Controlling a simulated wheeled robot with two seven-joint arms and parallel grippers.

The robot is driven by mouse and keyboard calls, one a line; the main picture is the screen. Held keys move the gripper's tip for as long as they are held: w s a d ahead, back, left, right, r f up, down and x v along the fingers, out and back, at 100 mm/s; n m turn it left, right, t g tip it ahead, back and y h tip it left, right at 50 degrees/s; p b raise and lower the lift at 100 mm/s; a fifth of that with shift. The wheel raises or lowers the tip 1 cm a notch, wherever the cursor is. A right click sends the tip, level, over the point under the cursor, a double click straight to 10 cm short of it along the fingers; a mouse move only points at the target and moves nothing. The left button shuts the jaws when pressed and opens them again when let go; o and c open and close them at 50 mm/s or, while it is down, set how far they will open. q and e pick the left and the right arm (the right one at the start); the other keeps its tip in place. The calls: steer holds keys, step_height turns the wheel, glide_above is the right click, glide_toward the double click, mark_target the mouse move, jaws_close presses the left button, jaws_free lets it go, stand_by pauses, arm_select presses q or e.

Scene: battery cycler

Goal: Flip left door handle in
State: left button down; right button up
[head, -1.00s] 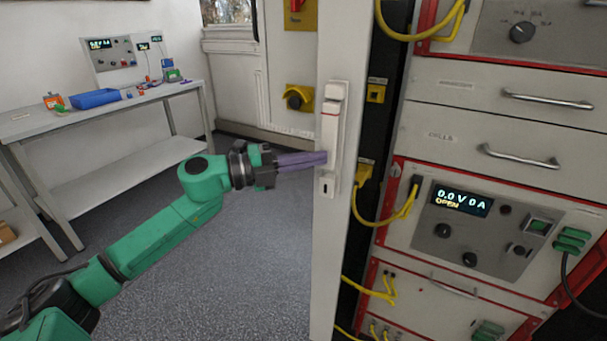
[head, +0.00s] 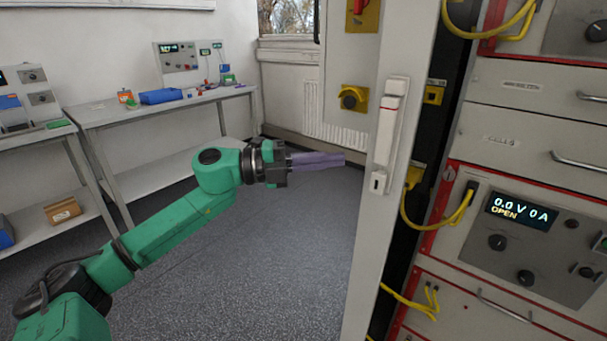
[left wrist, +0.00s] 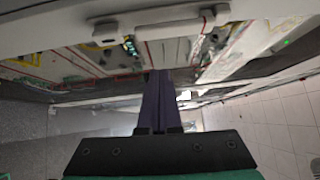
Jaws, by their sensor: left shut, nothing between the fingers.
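The left door (head: 365,250) is a pale panel standing open, edge toward the cabinet. Its handle (head: 388,130) is a long upright white lever with a red line, above a small keyhole plate. It lies along the door face; I cannot tell whether it is fully flush. My left gripper (head: 340,159) has purple fingers, shut and empty, pointing right at the handle's lower part with a visible gap. In the left wrist view the shut fingers (left wrist: 158,100) point toward the door, and the white handle (left wrist: 180,27) lies across the top. My right gripper is not in view.
The cabinet (head: 530,130) with drawers, yellow cables (head: 430,215) and a display reading 0.0 V 0 A OPEN stands right of the door. A workbench (head: 150,108) with a blue tray (head: 160,96) is at the back left. The grey floor around my left arm is clear.

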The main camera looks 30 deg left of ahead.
arm_select(q)
steer(key=b+v, duration=0.1)
steer(key=v, duration=0.3)
steer(key=shift+s+a+r, duration=0.1)
steer(key=shift+s+a, duration=0.1)
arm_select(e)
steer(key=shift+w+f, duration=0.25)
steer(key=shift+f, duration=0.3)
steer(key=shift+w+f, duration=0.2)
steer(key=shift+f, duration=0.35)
